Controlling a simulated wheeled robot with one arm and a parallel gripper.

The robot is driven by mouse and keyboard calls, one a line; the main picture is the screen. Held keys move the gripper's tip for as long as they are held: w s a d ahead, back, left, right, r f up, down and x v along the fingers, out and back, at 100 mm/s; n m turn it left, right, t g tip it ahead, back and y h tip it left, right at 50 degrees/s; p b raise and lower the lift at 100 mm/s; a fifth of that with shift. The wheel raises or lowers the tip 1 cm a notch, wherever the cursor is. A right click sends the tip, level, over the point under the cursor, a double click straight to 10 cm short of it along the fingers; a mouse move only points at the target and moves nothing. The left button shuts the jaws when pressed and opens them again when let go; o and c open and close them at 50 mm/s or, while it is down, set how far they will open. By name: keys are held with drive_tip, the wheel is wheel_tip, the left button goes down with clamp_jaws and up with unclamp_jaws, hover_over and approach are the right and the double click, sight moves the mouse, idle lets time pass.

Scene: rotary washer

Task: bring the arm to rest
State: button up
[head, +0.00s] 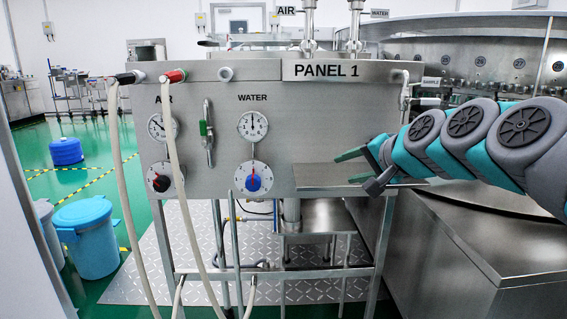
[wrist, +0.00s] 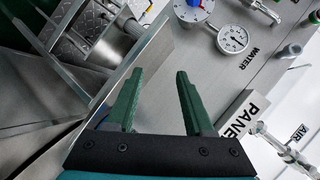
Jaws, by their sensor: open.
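My gripper (head: 346,169) is at the right of the head view, in front of the steel panel (head: 210,95) labelled PANEL 1. It points left, above the small steel shelf (head: 318,178) on the panel's right side. In the wrist view its two green fingers (wrist: 160,71) stand apart with nothing between them. My grey and teal arm reaches in from the right edge of the head view. The wrist view is tilted, with the shelf edge left of the fingers and the panel face beyond them.
The panel carries a water gauge (head: 252,126), an air gauge (head: 157,128), a blue-centred water knob (head: 253,179) and a green-handled valve (head: 207,130). Two pale hoses (head: 185,200) hang in front. A large round steel machine (head: 480,75) stands behind my arm. A blue bin (head: 86,238) is at left.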

drive_tip(key=s+a+f+n+g+h+p, duration=0.1)
drive_tip(key=s+a+f+n+g, duration=0.25)
drive_tip(key=s+f, duration=0.5)
drive_tip(key=s+a+f+n+g+h+p, duration=0.15)
drive_tip(key=s+f+g, duration=0.25)
drive_tip(key=s+f, duration=0.4)
drive_tip(key=s+d+f+n+g+h, duration=0.1)
drive_tip(key=s+d+f, duration=0.1)
drive_tip(key=s, duration=0.5)
drive_tip(key=s+d+f+n+g+p, duration=0.1)
drive_tip(key=s+f+g, duration=0.1)
drive_tip(key=s, duration=0.5)
drive_tip(key=s+d+f+g+h+p, duration=0.1)
drive_tip(key=s+d+f+g, duration=0.1)
drive_tip(key=s, duration=0.5)
drive_tip(key=shift+s+d+f+n+h, duration=0.3)
drive_tip(key=shift+s+f+n+h, duration=0.1)
drive_tip(key=shift+f, duration=0.15)
